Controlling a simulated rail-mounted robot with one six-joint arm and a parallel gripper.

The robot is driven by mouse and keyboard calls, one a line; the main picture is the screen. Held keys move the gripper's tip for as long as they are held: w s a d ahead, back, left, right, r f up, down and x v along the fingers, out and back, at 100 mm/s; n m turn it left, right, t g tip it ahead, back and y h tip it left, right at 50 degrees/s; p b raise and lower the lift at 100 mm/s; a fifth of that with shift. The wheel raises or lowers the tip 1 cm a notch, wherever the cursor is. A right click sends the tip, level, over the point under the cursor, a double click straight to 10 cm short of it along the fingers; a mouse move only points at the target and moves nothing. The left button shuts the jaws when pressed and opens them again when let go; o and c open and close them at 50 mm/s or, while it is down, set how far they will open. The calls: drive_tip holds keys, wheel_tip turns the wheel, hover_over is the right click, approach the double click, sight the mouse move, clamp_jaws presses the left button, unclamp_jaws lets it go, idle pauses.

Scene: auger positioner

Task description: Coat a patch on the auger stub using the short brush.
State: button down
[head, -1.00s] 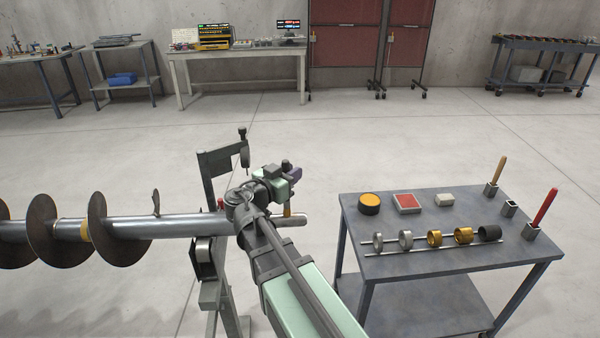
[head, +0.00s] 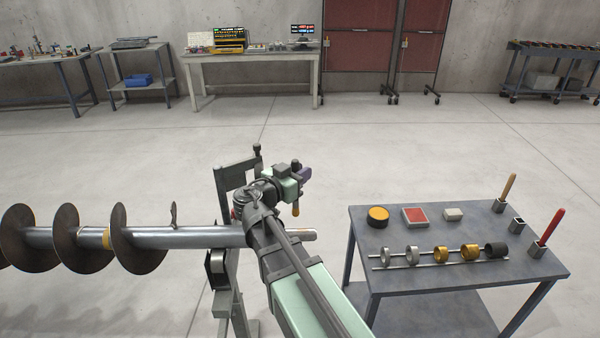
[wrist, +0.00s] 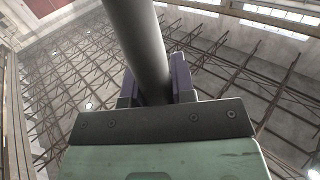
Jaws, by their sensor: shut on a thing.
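The auger (head: 65,237) lies level at the left, with dark round flights. Its bare metal stub (head: 195,237) runs right and passes behind my arm, and its end (head: 308,234) shows past it. My gripper (head: 303,173) is above and beyond the stub in the head view. Its purple jaws (wrist: 160,85) are shut on a grey cylinder in the wrist view, which I take as the brush handle (wrist: 140,45). The brush's amber tip (head: 296,209) points down, apart from the stub in the picture. I cannot make out any coated patch.
A grey table (head: 450,290) stands at the right. It holds a yellow-topped tin (head: 378,215), a red pad (head: 415,217), a pale block (head: 453,214), rings on rods (head: 440,256), an empty holder (head: 517,225) and two handled tools. A dark stand (head: 225,270) supports the stub.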

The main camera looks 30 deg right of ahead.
wheel_tip(320, 180, up, 3)
drive_tip(key=p, duration=0.3)
drive_tip(key=shift+f, duration=0.1)
idle(0.6)
